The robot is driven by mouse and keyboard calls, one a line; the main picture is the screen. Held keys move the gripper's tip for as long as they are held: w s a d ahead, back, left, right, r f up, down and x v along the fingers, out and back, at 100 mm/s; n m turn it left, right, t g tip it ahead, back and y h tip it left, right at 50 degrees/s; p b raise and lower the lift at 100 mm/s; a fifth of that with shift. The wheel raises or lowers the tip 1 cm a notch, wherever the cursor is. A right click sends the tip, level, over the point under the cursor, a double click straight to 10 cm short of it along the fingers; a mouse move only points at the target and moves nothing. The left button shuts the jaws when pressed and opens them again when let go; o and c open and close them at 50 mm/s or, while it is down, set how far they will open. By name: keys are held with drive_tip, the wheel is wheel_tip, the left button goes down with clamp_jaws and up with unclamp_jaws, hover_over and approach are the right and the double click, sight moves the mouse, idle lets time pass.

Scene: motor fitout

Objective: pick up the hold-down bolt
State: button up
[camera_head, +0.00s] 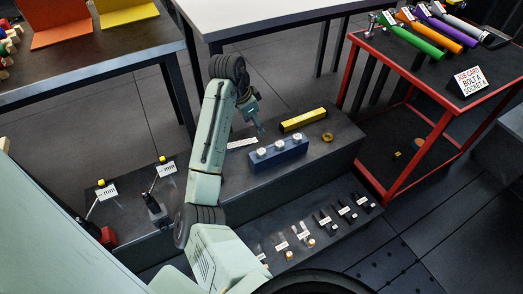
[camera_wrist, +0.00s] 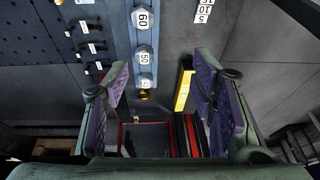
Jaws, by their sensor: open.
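My gripper (camera_head: 258,122) is open and empty above the dark upper step, beside the blue block. In the wrist view its two padded fingers (camera_wrist: 162,88) stand wide apart with nothing between the pads. The blue block (camera_head: 279,158) carries a row of pale hexagonal heads with number labels; it also shows in the wrist view (camera_wrist: 144,34). Small dark and tan pieces with white labels (camera_head: 325,220) stand in a row on the lower step. I cannot tell which piece is the hold-down bolt.
A yellow bar (camera_head: 304,120) and a brass ring (camera_head: 327,137) lie near the blue block. A red-framed cart (camera_head: 379,180) with coloured-handled tools stands at right. Two levers with label cards (camera_head: 153,202) stand at left. A white table (camera_head: 262,18) is behind.

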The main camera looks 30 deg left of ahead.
sight(261, 151)
drive_tip(key=shift+g, duration=0.5)
drive_tip(key=f, duration=0.4)
drive_tip(key=s+d+f+p, duration=0.1)
drive_tip(key=f, duration=0.1)
drive_tip(key=shift+d+f, duration=0.1)
drive_tip(key=shift+f, duration=0.05)
drive_tip(key=shift+s+p+x, duration=0.2)
drive_tip(key=shift+p+x, duration=0.7)
drive_tip(key=shift+x, duration=2)
clamp_jaws()
